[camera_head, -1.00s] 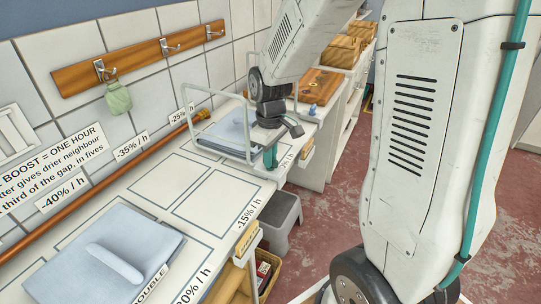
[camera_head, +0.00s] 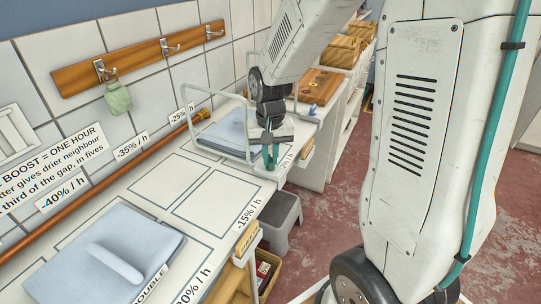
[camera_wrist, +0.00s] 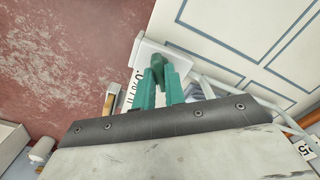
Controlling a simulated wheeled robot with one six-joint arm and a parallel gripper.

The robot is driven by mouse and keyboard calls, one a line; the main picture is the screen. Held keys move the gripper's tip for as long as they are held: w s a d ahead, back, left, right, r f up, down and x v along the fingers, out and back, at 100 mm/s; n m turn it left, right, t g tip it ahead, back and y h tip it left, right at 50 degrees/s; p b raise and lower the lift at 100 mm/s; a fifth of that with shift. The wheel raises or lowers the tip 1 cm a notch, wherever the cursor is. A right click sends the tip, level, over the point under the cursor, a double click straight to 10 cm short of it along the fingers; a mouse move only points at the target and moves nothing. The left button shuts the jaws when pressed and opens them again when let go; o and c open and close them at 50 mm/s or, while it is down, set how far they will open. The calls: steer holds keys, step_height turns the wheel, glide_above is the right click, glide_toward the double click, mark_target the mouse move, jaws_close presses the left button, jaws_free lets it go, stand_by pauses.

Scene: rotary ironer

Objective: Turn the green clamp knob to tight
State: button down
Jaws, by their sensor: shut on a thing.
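The green clamp knob (camera_wrist: 157,60) shows in the wrist view as a dark green piece between the tips of my two teal fingers. It sits over a white part (camera_wrist: 146,48) at the table's edge. My gripper (camera_wrist: 159,76) is shut on the knob. In the head view my gripper (camera_head: 270,157) points down at the front edge of the white table (camera_head: 190,165), beside a white wire frame (camera_head: 188,108). There the fingers largely hide the knob, and I cannot read a tight mark.
Folded blue cloth (camera_head: 222,132) lies inside the wire frame. Another folded blue cloth (camera_head: 70,262) is on the near table. A copper pipe (camera_head: 110,165) runs along the tiled wall. A grey stool (camera_head: 280,222) stands below the edge; red floor (camera_head: 325,215) is open beside it.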

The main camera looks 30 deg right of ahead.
mark_target(270, 158)
steer(key=m, duration=0.7)
stand_by(0.6)
steer(key=c, duration=1.5)
jaws_free()
steer(key=shift+o, duration=0.2)
step_height(270, 158, up, 8)
steer(key=shift+f, duration=0.1)
